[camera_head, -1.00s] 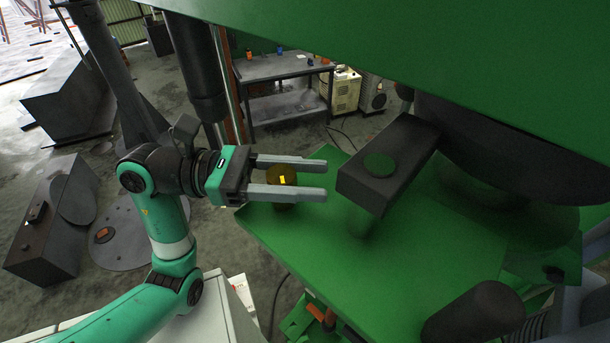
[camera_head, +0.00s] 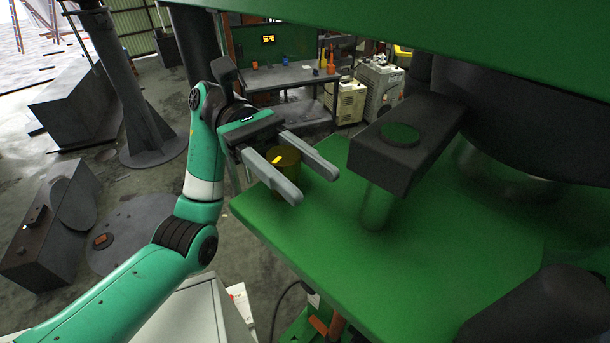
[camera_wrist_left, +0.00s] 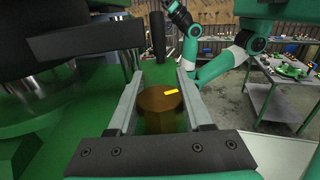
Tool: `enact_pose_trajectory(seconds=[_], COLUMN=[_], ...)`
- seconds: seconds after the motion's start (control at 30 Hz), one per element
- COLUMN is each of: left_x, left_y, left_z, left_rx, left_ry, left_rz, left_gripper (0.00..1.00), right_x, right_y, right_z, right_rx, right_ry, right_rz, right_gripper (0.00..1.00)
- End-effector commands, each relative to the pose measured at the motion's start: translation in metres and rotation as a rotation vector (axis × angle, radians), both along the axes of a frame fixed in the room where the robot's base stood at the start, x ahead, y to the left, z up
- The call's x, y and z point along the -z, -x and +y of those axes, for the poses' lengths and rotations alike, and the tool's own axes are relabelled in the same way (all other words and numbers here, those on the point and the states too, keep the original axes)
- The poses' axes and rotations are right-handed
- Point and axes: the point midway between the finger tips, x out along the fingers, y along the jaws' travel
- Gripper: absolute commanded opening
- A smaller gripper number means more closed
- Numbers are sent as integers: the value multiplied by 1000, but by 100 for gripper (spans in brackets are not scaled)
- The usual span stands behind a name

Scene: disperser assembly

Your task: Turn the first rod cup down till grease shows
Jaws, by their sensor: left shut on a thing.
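The rod cup is a brass-coloured, squat cylinder (camera_head: 287,160) with a small yellow mark on top, upright at the near left corner of the green deck. It also shows in the left wrist view (camera_wrist_left: 160,122). My left gripper (camera_head: 315,185) is shut on the cup, one finger along each side, with the fingertips reaching past it. In the left wrist view the cup sits between the two grey fingers (camera_wrist_left: 160,76). The cup's lower part is partly hidden by a finger in the head view. I cannot make out any grease. My right arm shows in the left wrist view, but its fingers are unclear.
The green deck (camera_head: 300,235) extends right of the cup. A dark block with a green disc (camera_head: 400,135) stands on a post close to the fingertips. A green beam (camera_head: 400,25) crosses overhead. A workbench (camera_head: 285,75) stands behind.

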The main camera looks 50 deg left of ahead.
Motion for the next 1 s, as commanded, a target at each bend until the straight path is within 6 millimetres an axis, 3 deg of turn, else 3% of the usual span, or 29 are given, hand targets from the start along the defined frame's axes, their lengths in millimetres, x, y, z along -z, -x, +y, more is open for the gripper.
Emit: enact_pose_trajectory(seconds=[0.33,0.83,0.87,1.0], left_x=[0,0,0,0], left_y=[4,5,5,5], left_z=[0,0,0,0], left_rx=[143,163,163,162], left_ry=[-1,-3,-3,-2], left_rz=[0,0,0,0], left_gripper=[0,0,52,77], right_x=[5,5,5,5], right_y=[0,0,0,0], right_z=[0,0,0,0], right_rx=[0,0,0,0], right_ry=[0,0,0,0], right_rz=[0,0,0,0], right_gripper=[50,50,50,50])
